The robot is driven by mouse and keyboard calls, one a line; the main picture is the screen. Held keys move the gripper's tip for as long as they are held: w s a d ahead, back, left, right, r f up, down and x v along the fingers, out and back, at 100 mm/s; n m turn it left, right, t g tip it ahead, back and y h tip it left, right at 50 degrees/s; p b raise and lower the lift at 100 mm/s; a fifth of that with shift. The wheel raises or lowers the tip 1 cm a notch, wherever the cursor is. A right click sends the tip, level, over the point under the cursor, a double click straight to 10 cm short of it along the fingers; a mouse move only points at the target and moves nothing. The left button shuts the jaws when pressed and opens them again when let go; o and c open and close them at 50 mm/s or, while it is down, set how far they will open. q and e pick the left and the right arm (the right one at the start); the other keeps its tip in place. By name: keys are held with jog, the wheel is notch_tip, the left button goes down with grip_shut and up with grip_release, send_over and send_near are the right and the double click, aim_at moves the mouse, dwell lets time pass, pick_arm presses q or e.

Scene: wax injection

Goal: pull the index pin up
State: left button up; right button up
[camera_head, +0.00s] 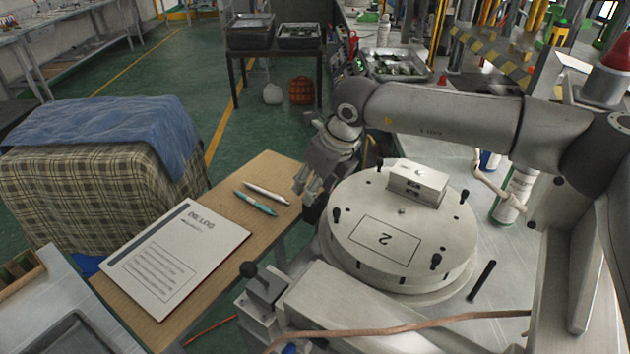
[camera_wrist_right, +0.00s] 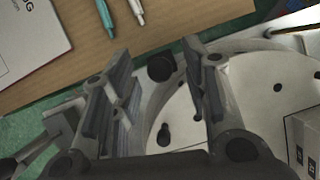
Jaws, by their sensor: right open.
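A round dark knob (camera_wrist_right: 160,68), which looks like the index pin's head, shows between my right gripper's fingers in the right wrist view, just off the edge of the pale round plate (camera_wrist_right: 245,95). In the head view my right gripper (camera_head: 308,185) points down at the left edge of this plate (camera_head: 350,195), and a dark part (camera_head: 312,212) shows just below its fingers. The right gripper (camera_wrist_right: 156,55) is open, with a finger on either side of the knob and a gap to each. Whether its tips reach knob height is unclear. My left gripper is not in view.
The plate, marked 2, bears a metal block (camera_head: 417,185) and several black pegs. A black ball-ended lever (camera_head: 252,272) stands front left. A wooden table (camera_head: 225,215) with a log sheet (camera_head: 175,255) and two pens lies left. A bottle (camera_head: 513,195) stands right.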

grip_shut()
jog(key=shift+w+r+b, duration=0.1)
jog(key=shift+r+b, duration=0.4)
jog(key=shift+r, duration=0.5)
jog(key=shift+c, duration=0.4)
grip_release()
jog(key=shift+o, duration=0.4)
